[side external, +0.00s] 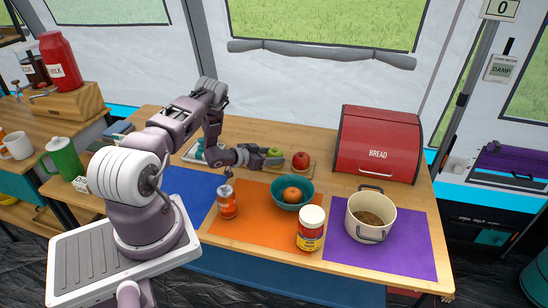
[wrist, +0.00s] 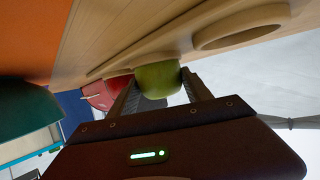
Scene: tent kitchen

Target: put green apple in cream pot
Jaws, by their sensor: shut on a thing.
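My gripper (side external: 268,157) is low over the back of the wooden table and shut on the green apple (side external: 275,152). In the wrist view the green apple (wrist: 158,80) sits between the two fingers of my gripper (wrist: 160,90), close to a wooden board (wrist: 140,45). I cannot tell whether the apple touches the board. The cream pot (side external: 356,224) stands upright and open on the purple mat at the front right, well apart from my gripper. Its brownish inside shows, with no apple in it.
A red apple (side external: 300,160) lies just right of the green one. A red bread box (side external: 377,145) stands behind the pot. An orange jar (side external: 227,204) is front left.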

